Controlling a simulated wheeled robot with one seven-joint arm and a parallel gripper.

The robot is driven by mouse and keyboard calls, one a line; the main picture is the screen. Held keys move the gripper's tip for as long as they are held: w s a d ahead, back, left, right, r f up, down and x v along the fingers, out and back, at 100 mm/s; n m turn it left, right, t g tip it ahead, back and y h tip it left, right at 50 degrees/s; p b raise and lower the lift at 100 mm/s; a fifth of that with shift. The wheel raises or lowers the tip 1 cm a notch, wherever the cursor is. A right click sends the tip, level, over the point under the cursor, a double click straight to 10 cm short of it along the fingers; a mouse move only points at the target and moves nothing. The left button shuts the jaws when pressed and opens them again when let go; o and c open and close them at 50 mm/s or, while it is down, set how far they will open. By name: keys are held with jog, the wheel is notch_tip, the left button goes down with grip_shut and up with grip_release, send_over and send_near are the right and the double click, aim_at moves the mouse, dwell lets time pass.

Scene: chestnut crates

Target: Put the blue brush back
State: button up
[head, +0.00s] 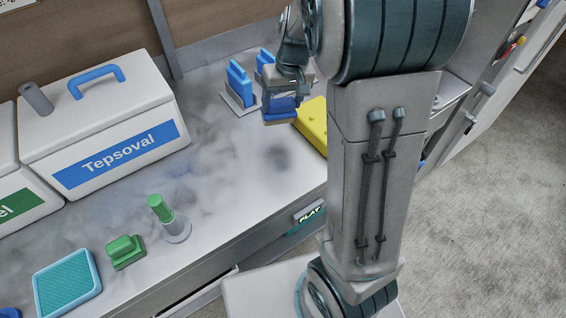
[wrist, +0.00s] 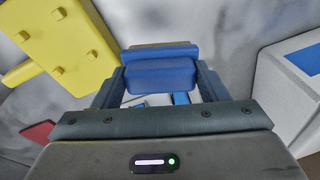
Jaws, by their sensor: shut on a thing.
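My gripper (head: 280,106) is shut on the blue brush (head: 281,114), which it holds above the grey bench top. In the wrist view the brush (wrist: 160,76) sits between the two fingers (wrist: 160,88), its blue block facing the camera with a greyish band along its far edge. Two upright blue pieces stand behind the gripper at the back of the bench; the nearer one (head: 240,84) is on a pale base, the farther one (head: 265,60) is partly hidden by my arm. I cannot tell which spot belongs to the brush.
A yellow block (head: 311,122) lies just right of the gripper, partly hidden by my arm. A white box labelled Tepsoval (head: 60,150) stands at left. A green cylinder on a grey stand (head: 178,230), a green brush (head: 125,251) and a teal tray (head: 40,300) are nearer. The middle bench is clear.

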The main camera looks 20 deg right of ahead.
jog(key=w+d+r+m+g+h, duration=0.1)
jog(key=w+d+r, duration=0.1)
jog(key=d, duration=0.4)
jog(key=shift+g+h, duration=0.3)
jog(key=s+a+f, duration=0.2)
jog(key=f, duration=0.1)
jog(key=s+a+f, duration=0.3)
jog(key=f, duration=0.1)
jog(key=s+a+f, duration=0.2)
jog(key=s+f, duration=0.1)
jog(key=shift+s+a+f, duration=0.2)
jog(key=shift+a, duration=0.15)
jog(key=o, duration=1.1)
notch_tip(320, 180, up, 12)
jog(key=s+t, duration=0.1)
jog(key=s, duration=0.3)
jog(key=s+t, duration=0.1)
jog(key=s, duration=0.4)
jog(key=s+r+t, duration=0.1)
jog(key=s, duration=0.3)
jog(key=shift+s+n, duration=0.3)
jog(key=shift+s, duration=0.1)
